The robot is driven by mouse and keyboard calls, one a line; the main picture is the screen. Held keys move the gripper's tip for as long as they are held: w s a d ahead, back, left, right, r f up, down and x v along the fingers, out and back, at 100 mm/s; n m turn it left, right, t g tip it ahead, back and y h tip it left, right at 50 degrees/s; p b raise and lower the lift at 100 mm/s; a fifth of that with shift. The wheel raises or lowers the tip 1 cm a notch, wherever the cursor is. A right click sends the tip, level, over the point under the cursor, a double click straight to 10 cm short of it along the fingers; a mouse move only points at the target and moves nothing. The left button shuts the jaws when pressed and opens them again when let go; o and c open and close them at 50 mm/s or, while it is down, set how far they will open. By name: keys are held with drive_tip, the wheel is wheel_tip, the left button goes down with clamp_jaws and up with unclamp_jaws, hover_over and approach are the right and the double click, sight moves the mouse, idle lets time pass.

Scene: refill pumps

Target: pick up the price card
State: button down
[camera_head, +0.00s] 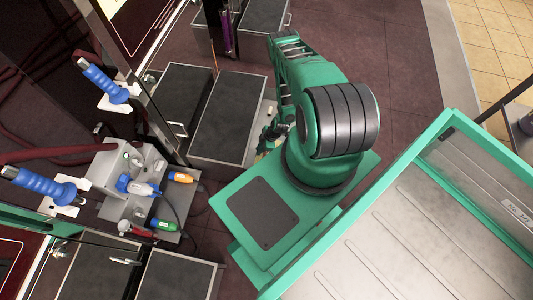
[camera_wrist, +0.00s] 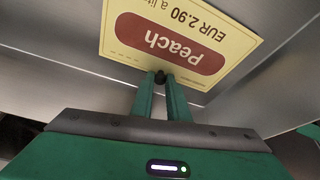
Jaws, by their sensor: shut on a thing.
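The price card (camera_wrist: 180,38) is yellow with a dark red oval reading "Peach" and the text "EUR 2.90 a lit...", upside down in the wrist view. My gripper (camera_wrist: 161,82) is shut on the card's near edge, with its two green fingers close together. Behind the card is a smooth grey metal surface; I cannot tell whether the card touches it. In the head view my gripper (camera_head: 268,137) is small and partly hidden by my green arm, and the card cannot be made out there.
In the head view, two blue-handled nozzles (camera_head: 104,80) (camera_head: 38,184) stick out at the left. Dark-topped boxes (camera_head: 228,118) stand beside my gripper. Dark red floor (camera_head: 390,75) is open behind my arm.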

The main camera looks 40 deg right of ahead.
drive_tip(key=shift+r, duration=0.15)
wheel_tip(320, 180, up, 15)
idle(1.2)
idle(0.5)
